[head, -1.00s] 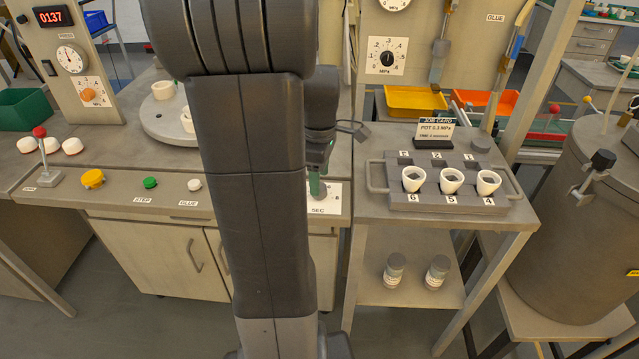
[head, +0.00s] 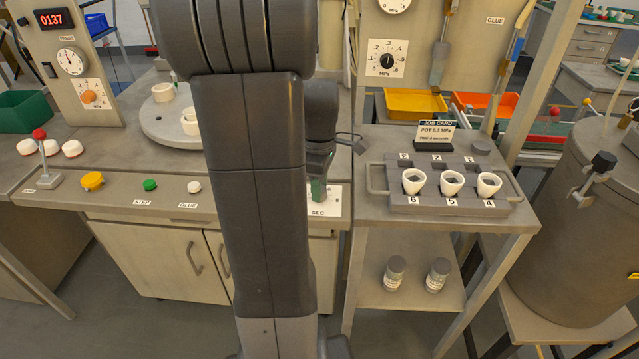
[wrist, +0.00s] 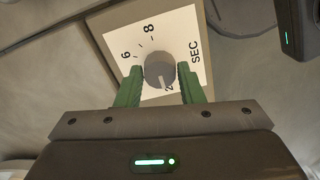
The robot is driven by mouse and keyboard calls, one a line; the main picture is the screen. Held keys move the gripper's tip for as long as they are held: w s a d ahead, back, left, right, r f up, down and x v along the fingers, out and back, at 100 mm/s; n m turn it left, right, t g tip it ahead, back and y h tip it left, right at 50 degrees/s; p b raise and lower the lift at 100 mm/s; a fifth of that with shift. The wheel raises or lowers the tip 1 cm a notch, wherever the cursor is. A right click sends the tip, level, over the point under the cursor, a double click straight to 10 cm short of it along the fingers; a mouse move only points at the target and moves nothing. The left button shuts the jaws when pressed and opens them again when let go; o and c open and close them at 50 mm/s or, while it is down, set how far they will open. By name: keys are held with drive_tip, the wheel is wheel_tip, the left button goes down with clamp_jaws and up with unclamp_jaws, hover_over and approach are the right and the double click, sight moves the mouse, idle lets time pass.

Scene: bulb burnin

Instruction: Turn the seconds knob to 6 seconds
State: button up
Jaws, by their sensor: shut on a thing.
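The seconds knob (wrist: 159,66) is a round grey knob on a white plate (wrist: 187,30) marked SEC. The numbers 6, 8 and a partly covered 2 show around it. Its white pointer mark faces the bottom of the wrist view, close to the 2. My gripper (wrist: 159,71) is shut on the knob, with one green finger on each side. In the head view, my gripper (head: 318,191) is at the SEC plate (head: 327,207), partly behind my arm. The knob itself is hidden there.
A job card (head: 435,133) stands behind a grey tray (head: 460,208) of white cups on the right cart. A green button (head: 150,185), a white button (head: 194,187) and a yellow knob (head: 92,181) line the bench front at left. My arm hides the bench middle.

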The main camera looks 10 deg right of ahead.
drive_tip(key=shift+m, duration=0.3)
drive_tip(key=m+p, duration=0.2)
drive_tip(key=m, duration=0.2)
drive_tip(key=shift+r+m, duration=0.1)
drive_tip(key=shift+m, duration=0.3)
drive_tip(key=m+p, duration=0.1)
drive_tip(key=m, duration=0.5)
drive_tip(key=m+p, duration=0.1)
drive_tip(key=m, duration=0.5)
drive_tip(key=shift+m, duration=0.4)
drive_tip(key=m+p, duration=0.1)
drive_tip(key=m, duration=0.4)
drive_tip(key=shift+m, duration=0.3)
drive_tip(key=o, duration=1)
